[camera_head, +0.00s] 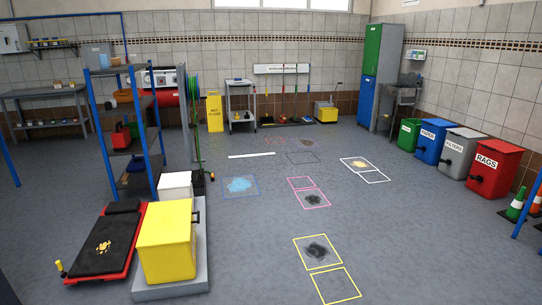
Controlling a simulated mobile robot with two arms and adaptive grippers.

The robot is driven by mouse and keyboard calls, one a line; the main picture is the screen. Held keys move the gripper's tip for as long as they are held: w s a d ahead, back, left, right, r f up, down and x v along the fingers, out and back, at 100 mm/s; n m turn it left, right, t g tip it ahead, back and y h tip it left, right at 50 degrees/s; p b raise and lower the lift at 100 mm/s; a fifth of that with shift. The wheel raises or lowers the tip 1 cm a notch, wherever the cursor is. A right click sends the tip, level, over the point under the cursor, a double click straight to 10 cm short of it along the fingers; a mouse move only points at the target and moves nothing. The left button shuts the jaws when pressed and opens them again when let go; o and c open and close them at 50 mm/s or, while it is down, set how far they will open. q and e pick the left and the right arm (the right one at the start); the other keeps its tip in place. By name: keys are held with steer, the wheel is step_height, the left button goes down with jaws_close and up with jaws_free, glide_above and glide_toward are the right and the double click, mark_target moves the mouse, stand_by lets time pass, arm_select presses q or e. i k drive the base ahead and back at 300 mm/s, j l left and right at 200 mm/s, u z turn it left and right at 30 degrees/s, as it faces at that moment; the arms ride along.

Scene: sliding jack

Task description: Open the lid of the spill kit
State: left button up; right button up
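No label reading spill kit can be made out. A large yellow box (167,243) with a shut top stands on a low grey platform (172,291) at the near left. A small black handle (196,217) sticks out on its right side near the top. A smaller yellow and grey box (326,113) stands far off by the back wall; its lid looks shut. I cannot tell which one is the spill kit. Neither of my grippers is in view.
A red creeper with a black pad (105,242) lies left of the large yellow box. A white box (175,186) and blue-framed shelves (127,130) stand behind it. Coloured bins, including a red one (495,168), line the right wall. The middle floor is open, with marked stains.

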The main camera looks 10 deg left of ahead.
mark_target(165, 222)
steer(key=i+l+u, duration=0.2)
steer(key=i+u, duration=0.2)
steer(key=i+l+u, duration=0.9)
steer(key=i, duration=0.3)
steer(key=i+l+u, duration=0.15)
steer(key=i, duration=0.3)
